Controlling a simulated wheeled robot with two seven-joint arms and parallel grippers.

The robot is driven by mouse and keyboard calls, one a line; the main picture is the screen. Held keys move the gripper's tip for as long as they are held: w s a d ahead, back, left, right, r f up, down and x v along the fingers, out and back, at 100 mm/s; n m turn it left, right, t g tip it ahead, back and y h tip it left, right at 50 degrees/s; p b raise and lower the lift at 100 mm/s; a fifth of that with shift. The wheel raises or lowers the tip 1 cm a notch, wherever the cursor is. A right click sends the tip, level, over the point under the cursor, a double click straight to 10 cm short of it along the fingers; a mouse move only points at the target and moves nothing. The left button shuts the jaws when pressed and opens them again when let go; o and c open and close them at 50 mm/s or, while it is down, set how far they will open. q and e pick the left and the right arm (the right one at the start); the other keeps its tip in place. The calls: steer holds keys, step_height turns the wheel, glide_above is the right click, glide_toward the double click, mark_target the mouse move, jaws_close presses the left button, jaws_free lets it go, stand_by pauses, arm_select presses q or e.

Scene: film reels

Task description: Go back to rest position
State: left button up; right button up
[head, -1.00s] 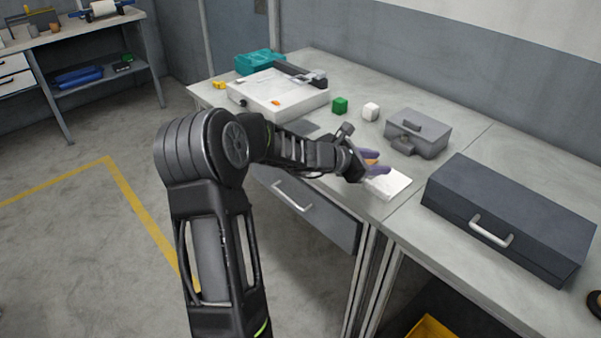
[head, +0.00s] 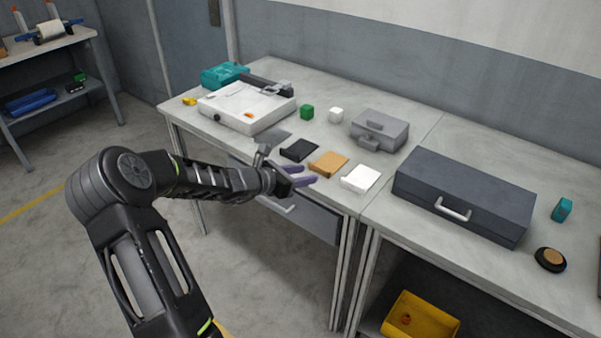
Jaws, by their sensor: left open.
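My left arm comes in from the lower left. My right gripper does not show.
A yellow bin (head: 420,315) sits below. The floor at left is clear.

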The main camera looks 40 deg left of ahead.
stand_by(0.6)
arm_select(q)
steer(key=s+d+f+m+g, duration=0.3)
steer(key=s+f+m+g, duration=0.35)
steer(key=f, duration=0.75)
steer(key=s+d+f+m+g, duration=0.1)
steer(key=s+d+f+m, duration=0.65)
steer(key=d, duration=0.25)
steer(key=s+d+f+m+g, duration=0.1)
steer(key=s+d+f+m, duration=0.1)
steer(key=s+d+m, duration=0.3)
steer(key=s+d+f+m+g+h, duration=0.1)
steer(key=s+d+m, duration=0.5)
steer(key=d, duration=0.8)
steer(key=s+d+f+m+g+h, duration=0.1)
steer(key=s+d+f+m+g, duration=0.2)
steer(key=d, duration=0.7)
steer(key=s+m, duration=0.2)
steer(key=m, duration=0.1)
steer(key=shift+s+f+m, duration=0.15)
steer(key=shift+f+m, duration=0.05)
steer(key=shift+m, duration=0.2)
steer(key=shift+o, duration=0.3)
